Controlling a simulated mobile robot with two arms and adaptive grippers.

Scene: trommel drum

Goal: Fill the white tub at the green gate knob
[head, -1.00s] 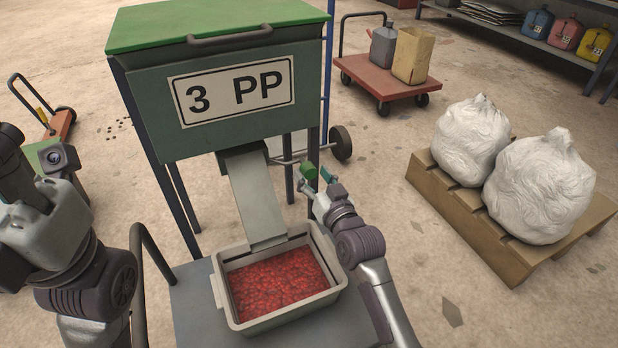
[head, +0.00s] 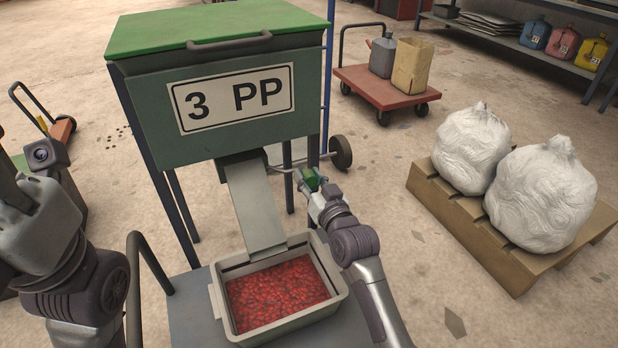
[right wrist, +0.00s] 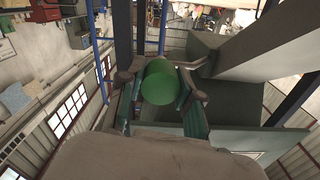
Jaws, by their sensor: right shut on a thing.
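The pale grey-white tub (head: 340,291) stands under the end of the sloping chute (head: 252,205). Red flakes (head: 278,291) cover its inside in a broad layer below the rim. No falling flakes can be made out on the chute. The green gate knob (head: 310,179) is beside the top of the chute, below the hopper; it shows large in the right wrist view (right wrist: 160,82). My right gripper (right wrist: 162,90) is shut on the knob, a finger on each side. My left arm is at the left edge; its fingers cannot be made out.
The green hopper (head: 220,150) marked "3 PP" stands on dark legs above the tub. The tub rests on a grey cart (head: 190,305) with a dark handle. A pallet (head: 465,222) with two white sacks stands on the right. A red trolley (head: 360,85) stands behind.

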